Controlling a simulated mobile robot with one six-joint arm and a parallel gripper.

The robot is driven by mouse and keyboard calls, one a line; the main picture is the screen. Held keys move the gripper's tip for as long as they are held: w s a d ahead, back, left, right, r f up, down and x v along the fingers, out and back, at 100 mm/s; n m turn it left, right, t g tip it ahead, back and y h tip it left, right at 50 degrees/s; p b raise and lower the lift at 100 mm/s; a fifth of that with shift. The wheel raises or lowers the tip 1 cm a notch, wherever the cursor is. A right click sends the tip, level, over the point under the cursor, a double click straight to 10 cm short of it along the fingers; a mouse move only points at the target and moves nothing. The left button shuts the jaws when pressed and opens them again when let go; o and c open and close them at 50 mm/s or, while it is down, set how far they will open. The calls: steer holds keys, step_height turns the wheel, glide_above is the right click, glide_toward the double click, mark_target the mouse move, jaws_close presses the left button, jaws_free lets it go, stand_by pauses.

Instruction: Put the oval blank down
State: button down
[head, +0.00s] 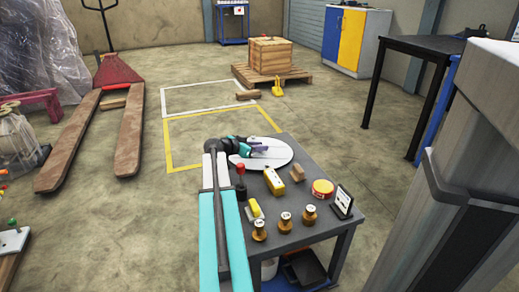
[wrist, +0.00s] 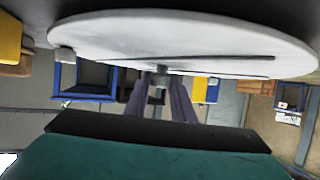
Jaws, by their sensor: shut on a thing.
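The oval blank (head: 280,157) is a flat white plate at the far end of the grey table (head: 330,229), reaching past its far left edge. My gripper (head: 257,148) is over the blank's upper side, shut on it. In the wrist view the blank (wrist: 200,38) fills the top as a broad pale oval, with dark lines along it. The gripper's fingers (wrist: 160,82) reach toward the middle of the blank there. The exact grip point is hard to make out. I cannot tell whether the blank touches the tabletop.
Near the blank stand a yellow block (head: 273,183), a wooden block (head: 297,173) and a red-yellow tin (head: 323,189). Brass weights (head: 285,222) and a small framed display (head: 343,201) occupy the near part. A grey pillar (head: 460,170) rises at right.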

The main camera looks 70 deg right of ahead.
stand_by(0.3)
steer(key=c, duration=1.5)
jaws_free()
steer(key=shift+r, duration=0.15)
steer(key=p+v, duration=0.3)
steer(key=v, duration=0.9)
steer(key=shift+w, duration=0.1)
